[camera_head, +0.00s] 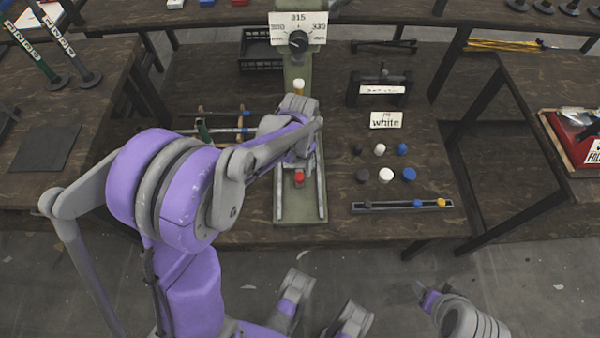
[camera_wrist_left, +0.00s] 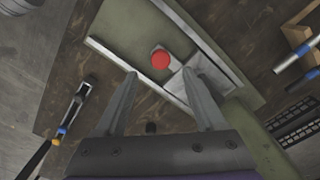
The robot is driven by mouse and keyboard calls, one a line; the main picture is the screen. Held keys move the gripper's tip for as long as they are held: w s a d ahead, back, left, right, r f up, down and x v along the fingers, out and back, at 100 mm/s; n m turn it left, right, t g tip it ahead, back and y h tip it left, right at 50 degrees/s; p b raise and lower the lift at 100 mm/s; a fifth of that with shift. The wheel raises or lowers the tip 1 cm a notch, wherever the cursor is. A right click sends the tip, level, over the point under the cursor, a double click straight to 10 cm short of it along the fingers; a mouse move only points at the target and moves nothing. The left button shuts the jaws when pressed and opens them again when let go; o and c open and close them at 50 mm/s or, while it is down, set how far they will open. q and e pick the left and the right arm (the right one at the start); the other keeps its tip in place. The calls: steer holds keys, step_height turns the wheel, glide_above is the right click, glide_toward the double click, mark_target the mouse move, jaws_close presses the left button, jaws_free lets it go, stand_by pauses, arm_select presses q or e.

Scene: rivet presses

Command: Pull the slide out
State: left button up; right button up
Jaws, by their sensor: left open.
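The press (camera_head: 288,212) stands on the table with a green base and two pale rails. Its slide carries a red knob (camera_head: 299,177), which sits between the rails. In the left wrist view the red knob (camera_wrist_left: 160,60) shows just beyond my fingertips, on a metal slide plate (camera_wrist_left: 187,78). My left gripper (camera_wrist_left: 160,73) is open, with one finger toward each side of the knob, and holds nothing. In the head view my left arm hides the middle of the press. Parts of my right arm show at the bottom, but its fingers cannot be made out.
A dial sign (camera_head: 298,28) stands above the press. To the right are a "white" card (camera_head: 386,120), several black, white and blue pieces, and a narrow tray (camera_head: 375,208). Rods lie on a rack (camera_head: 222,130) at left. The floor in front of the table is open.

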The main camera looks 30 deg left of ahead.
mark_target(299, 176)
arm_select(q)
step_height(299, 176, down, 7)
steer(key=shift+r+b, duration=0.15)
steer(key=shift+b, duration=0.6)
jaws_close()
stand_by(0.9)
